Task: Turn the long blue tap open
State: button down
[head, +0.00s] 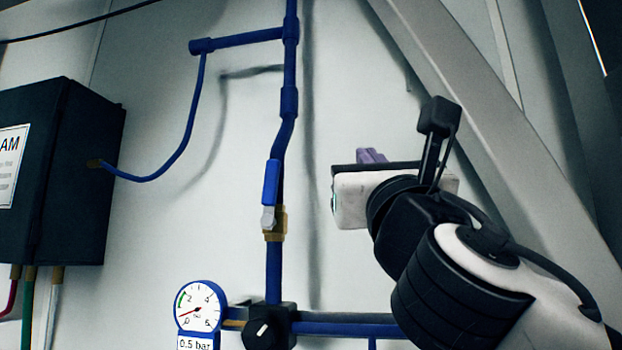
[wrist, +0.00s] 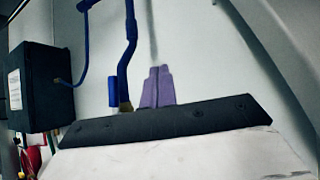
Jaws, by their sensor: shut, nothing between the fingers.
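The long blue tap handle (head: 270,183) stands upright along the blue vertical pipe, above a brass valve body (head: 274,224). In the wrist view the handle (wrist: 113,92) shows left of my fingers, beside the pipe. My gripper (head: 371,155) is to the right of the tap in the head view, apart from it. Its purple fingers show only partly there, behind the white gripper body. In the wrist view my gripper (wrist: 159,72) has its purple fingers together, empty, in front of the wall. The fingers do not touch the handle.
A dark box (head: 60,175) hangs on the wall at the left with a thin blue hose. A round pressure gauge (head: 200,306) and a black knob (head: 268,327) sit below the tap. A grey diagonal beam (head: 470,90) is at the right. Bare wall lies between tap and gripper.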

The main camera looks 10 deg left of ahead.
jog(key=m+h, duration=0.1)
jog(key=m, duration=0.6)
jog(key=n+g+y+p, duration=0.5)
jog(key=n+g, duration=0.6)
jog(key=n, duration=1.7)
send_near(270, 194)
jog(key=w+a+r+y+b, duration=0.1)
jog(key=w+a, duration=0.1)
jog(key=w, duration=0.5)
jog(key=shift+a+r, duration=0.25)
jog(key=shift+r, duration=0.1)
